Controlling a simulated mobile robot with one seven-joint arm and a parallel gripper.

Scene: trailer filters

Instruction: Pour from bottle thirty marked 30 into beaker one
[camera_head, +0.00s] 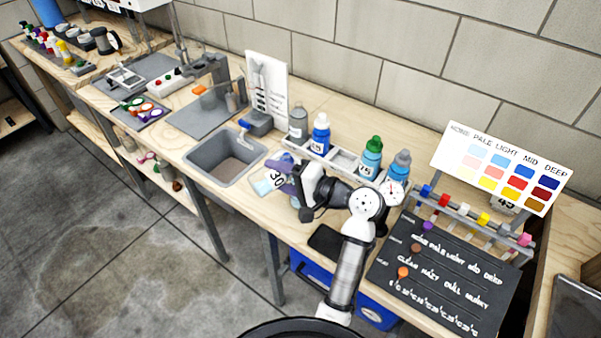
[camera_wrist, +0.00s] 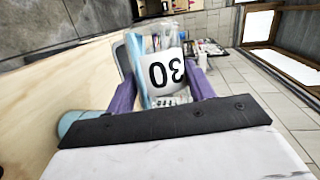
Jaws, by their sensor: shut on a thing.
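My gripper (camera_head: 281,172), with purple fingers, is shut on the bottle marked 30 (camera_head: 277,181) above the workbench, just right of the sink. In the wrist view the pale blue, see-through bottle (camera_wrist: 165,75) sits between the purple fingers (camera_wrist: 163,88). Its white label with a black 30 faces the wrist camera and reads upside down. The bottle looks tilted in the head view, partly hidden by the fingers. I cannot pick out beaker one for sure. A teal rounded thing (camera_wrist: 72,122) shows partly at the wrist view's left, and I cannot tell what it is.
A grey sink (camera_head: 225,160) lies left of my gripper. A colour chart (camera_head: 503,166) and black board (camera_head: 440,270) stand right.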

